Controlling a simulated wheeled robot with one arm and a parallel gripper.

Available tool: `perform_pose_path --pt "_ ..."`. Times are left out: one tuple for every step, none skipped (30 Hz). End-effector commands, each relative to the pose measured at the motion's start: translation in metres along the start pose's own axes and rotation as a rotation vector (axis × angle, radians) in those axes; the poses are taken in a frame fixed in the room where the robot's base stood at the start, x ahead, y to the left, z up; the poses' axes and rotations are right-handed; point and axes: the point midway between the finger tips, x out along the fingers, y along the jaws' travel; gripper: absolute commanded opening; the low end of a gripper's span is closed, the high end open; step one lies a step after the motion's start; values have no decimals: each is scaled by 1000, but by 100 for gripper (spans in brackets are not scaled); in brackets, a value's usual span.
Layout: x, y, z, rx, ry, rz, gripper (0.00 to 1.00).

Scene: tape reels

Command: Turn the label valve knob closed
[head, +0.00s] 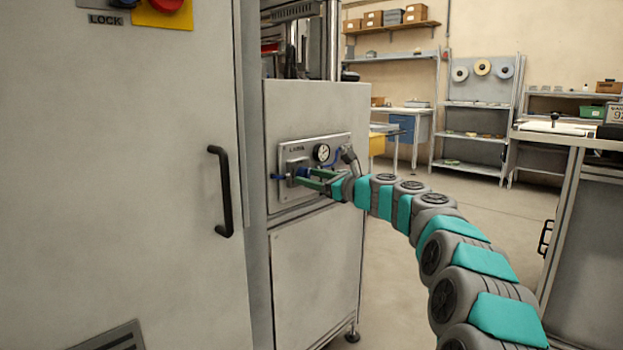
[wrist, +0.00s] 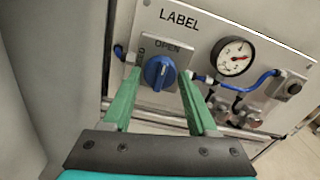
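The label valve knob (wrist: 159,72) is a round blue knob on a grey plate marked OPEN, below the word LABEL on a metal panel (wrist: 205,32). In the wrist view it sits between my gripper's two green fingers, with a gap on each side. My gripper (wrist: 158,95) is open and the fingers point at the plate. In the head view my gripper (head: 312,179) reaches the panel (head: 285,160) on the side of the grey machine. The knob is hard to make out there. I cannot tell how deep the fingertips sit around the knob.
A pressure gauge (wrist: 234,58) and blue tubing (wrist: 262,79) with fittings sit right of the knob. In the head view a large cabinet door with a black handle (head: 221,190) stands close on the left. A workbench (head: 560,130) stands at the right, with open floor between.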

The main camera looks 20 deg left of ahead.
Motion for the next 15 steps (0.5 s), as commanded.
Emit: perform_pose_path --pt "0 0 0 0 0 0 52" --pt "0 0 0 0 0 0 49" --pt "0 0 0 0 0 0 44" --pt "0 0 0 0 0 0 41" --pt "0 0 0 0 0 0 38" --pt "0 0 0 0 0 0 33" --pt "0 0 0 0 0 0 30" --pt "0 0 0 0 0 0 26" --pt "0 0 0 0 0 0 22" --pt "0 0 0 0 0 0 18" --pt "0 0 0 0 0 0 15" --pt "0 0 0 0 0 0 11" --pt "0 0 0 0 0 0 7" --pt "0 0 0 0 0 0 4" --pt "0 0 0 0 0 0 0"
